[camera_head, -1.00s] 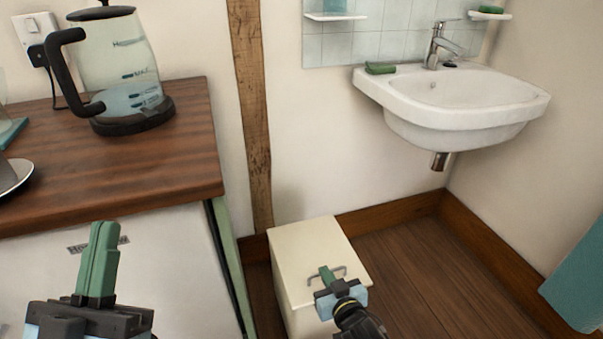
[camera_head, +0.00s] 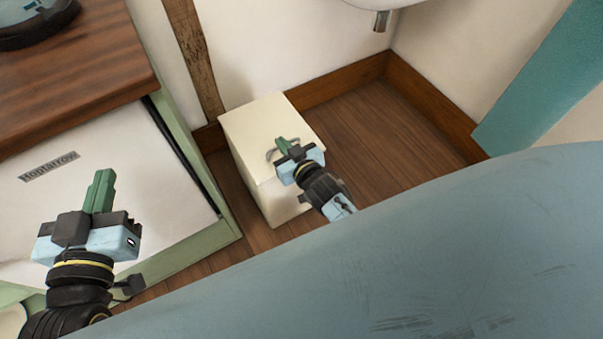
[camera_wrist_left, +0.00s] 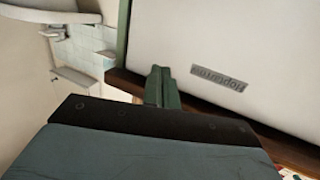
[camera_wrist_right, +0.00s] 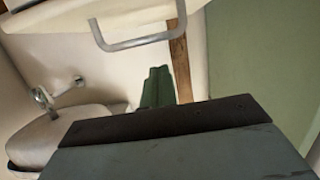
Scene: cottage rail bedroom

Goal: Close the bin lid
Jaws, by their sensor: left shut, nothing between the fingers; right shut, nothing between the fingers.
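The cream box-shaped bin (camera_head: 262,187) stands on the floor in the head view. Its lid (camera_head: 256,115) lies flat across the top, with a grey bar handle (camera_head: 270,155) near the front edge. My right gripper (camera_head: 282,144) is shut and empty, its green fingertips over the lid beside the handle. I cannot tell whether they touch. My left gripper (camera_head: 104,180) is shut and empty, in front of the white appliance, away from the bin. Its fingers also show in the left wrist view (camera_wrist_left: 160,84).
A wooden counter (camera_head: 85,75) with a kettle base (camera_head: 35,22) is at the left, above a white appliance front (camera_head: 75,170). A wooden post (camera_head: 193,60) rises behind the bin. Bare floor (camera_head: 385,130) lies right of it. A teal hanging cloth (camera_head: 530,90) is at the right.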

